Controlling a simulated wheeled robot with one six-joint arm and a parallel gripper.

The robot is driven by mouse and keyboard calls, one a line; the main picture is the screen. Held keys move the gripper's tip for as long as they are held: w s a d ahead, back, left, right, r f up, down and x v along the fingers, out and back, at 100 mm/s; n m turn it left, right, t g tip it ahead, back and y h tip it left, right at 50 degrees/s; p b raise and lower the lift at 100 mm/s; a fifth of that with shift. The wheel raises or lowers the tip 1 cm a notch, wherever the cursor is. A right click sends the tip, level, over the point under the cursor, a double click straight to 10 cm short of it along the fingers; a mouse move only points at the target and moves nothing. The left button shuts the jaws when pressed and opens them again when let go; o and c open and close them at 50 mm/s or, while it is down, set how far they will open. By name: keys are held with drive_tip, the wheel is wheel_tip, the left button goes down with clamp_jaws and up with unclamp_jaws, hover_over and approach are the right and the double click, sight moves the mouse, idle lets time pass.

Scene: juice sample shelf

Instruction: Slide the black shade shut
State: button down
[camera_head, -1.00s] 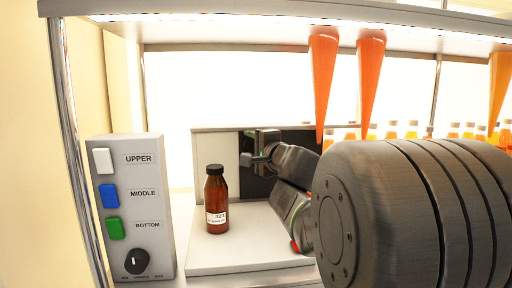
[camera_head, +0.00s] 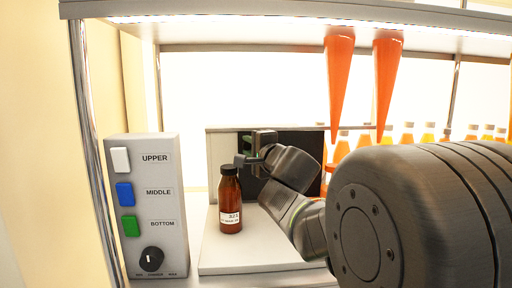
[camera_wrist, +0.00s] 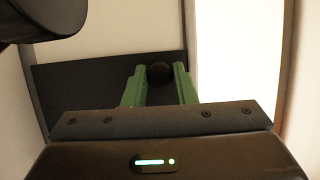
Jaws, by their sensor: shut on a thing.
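The black shade (camera_head: 312,144) is a dark flat panel on the front of a pale box (camera_head: 224,147) behind the white platform. A pale strip of the box's front shows uncovered at its left. My gripper (camera_head: 248,158) is at the shade's left part, just behind the brown bottle's cap. In the wrist view, the green fingers (camera_wrist: 160,82) are shut on a round dark knob (camera_wrist: 159,74), with the shade (camera_wrist: 80,85) behind it. My arm hides part of the shade in the head view.
A brown bottle (camera_head: 230,205) with a black cap and white label stands on the white platform (camera_head: 250,255), close in front of my gripper. A control box (camera_head: 150,205) stands at left. Orange cones (camera_head: 340,80) hang from the shelf; several juice bottles (camera_head: 428,133) stand behind.

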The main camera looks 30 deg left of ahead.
drive_tip(key=c, duration=1.2)
unclamp_jaws()
drive_tip(key=shift+d, duration=0.1)
drive_tip(key=shift+p+v, duration=1.65)
drive_tip(key=shift+v, duration=5.2)
